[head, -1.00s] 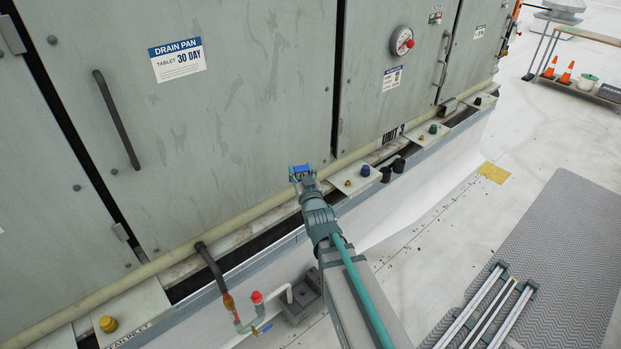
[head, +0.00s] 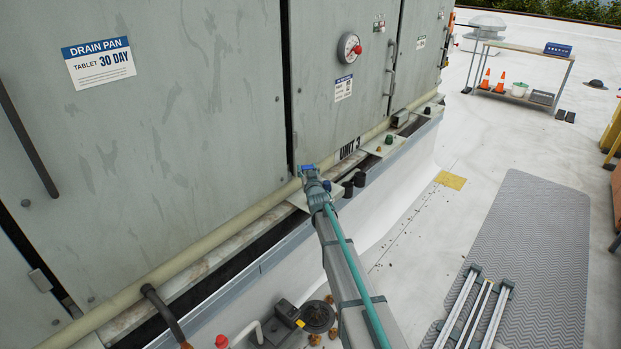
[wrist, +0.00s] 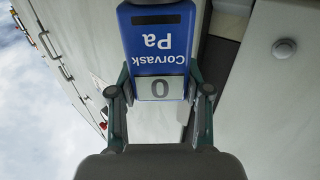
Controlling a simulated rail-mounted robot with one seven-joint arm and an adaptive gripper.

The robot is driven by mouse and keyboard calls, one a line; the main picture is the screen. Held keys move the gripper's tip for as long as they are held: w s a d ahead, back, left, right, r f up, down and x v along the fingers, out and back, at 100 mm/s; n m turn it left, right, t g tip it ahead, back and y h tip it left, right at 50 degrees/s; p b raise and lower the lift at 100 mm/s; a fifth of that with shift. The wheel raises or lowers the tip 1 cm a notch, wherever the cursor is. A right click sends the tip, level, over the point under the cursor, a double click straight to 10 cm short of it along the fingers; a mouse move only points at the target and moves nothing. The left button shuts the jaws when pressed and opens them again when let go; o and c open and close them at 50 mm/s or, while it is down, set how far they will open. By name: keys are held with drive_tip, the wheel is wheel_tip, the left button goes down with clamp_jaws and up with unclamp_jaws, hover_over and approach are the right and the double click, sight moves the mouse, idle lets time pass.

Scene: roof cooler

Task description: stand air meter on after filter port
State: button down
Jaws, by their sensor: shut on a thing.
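The blue air meter (wrist: 157,50), marked "Corvask Pa" with a display reading 0, is held between the fingers of my gripper (wrist: 158,95). It appears upside down in the wrist view. In the head view the meter (head: 309,172) is small, at the end of my arm by the ledge below the cabinet. My gripper (head: 315,181) is shut on it, over a pale ledge plate (head: 297,197) that it partly hides. The after filter port cannot be told apart; port labels are unreadable or hidden.
Two black stubs (head: 354,184) stand on the ledge to the right. Beyond them is another plate (head: 376,143) with a green cap (head: 389,140). The cabinet doors (head: 215,90) and a long pale pipe (head: 220,219) lie close behind.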

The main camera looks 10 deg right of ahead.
drive_tip(key=shift+w+d+f, duration=0.1)
drive_tip(key=shift+w+d, duration=0.3)
drive_tip(key=shift+d, duration=0.25)
drive_tip(key=shift+a+f, duration=0.15)
drive_tip(key=shift+f, duration=1.7)
drive_tip(key=shift+b, duration=1.05)
drive_tip(key=shift+f, duration=0.2)
drive_tip(key=shift+f+b, duration=0.4)
drive_tip(key=shift+b, duration=0.15)
drive_tip(key=shift+f+b, duration=1.1)
drive_tip(key=shift+f, duration=0.05)
drive_tip(key=shift+c, duration=2.1)
unclamp_jaws()
